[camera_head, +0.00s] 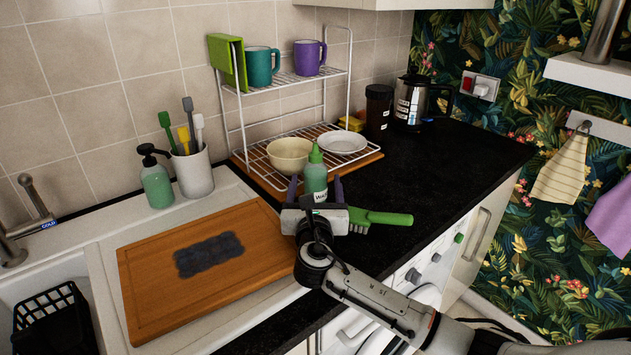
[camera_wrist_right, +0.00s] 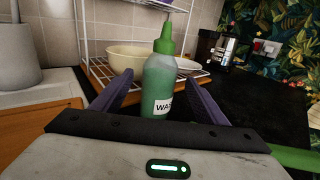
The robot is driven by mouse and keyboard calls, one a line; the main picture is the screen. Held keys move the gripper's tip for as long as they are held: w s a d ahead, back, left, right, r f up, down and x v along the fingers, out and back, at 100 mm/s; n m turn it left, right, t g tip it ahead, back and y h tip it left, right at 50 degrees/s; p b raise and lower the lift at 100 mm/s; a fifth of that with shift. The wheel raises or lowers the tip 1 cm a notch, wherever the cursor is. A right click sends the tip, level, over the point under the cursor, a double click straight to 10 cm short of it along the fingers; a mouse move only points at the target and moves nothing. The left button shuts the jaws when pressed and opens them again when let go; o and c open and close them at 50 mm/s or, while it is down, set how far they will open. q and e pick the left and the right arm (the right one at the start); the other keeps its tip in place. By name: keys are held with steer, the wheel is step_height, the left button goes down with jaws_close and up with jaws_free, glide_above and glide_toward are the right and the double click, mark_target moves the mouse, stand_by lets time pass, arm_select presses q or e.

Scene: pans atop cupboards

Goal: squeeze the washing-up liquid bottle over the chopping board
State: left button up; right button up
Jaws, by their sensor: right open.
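The washing-up liquid bottle (camera_head: 315,178) is green and clear, with a green nozzle cap and a white label. It stands upright on the black worktop in front of the dish rack. My right gripper (camera_head: 315,186) is open, with its fingers pointing at the bottle. In the right wrist view, the bottle (camera_wrist_right: 160,82) shows beyond and between the two fingers (camera_wrist_right: 158,92); I cannot tell whether they touch it. The wooden chopping board (camera_head: 160,308) lies to the left over the sink unit, with a dark grey patch (camera_head: 209,254) on it. My left gripper is not in view.
A green-handled brush (camera_head: 380,217) lies right beside my right gripper. Behind the bottle stand a wire rack (camera_head: 242,128) with a bowl (camera_head: 289,155) and a plate (camera_head: 342,142). A soap dispenser (camera_head: 157,183) and utensil pot (camera_head: 194,174) stand behind the board.

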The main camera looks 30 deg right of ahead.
mark_target(316, 173)
steer(key=shift+w+d, duration=0.35)
steer(key=shift+w, duration=0.2)
steer(key=c, duration=1.3)
step_height(316, 173, up, 10)
steer(key=shift+r, duration=0.1)
steer(key=shift+c, duration=0.2)
steer(key=o, duration=0.7)
steer(key=c, duration=1.1)
jaws_close()
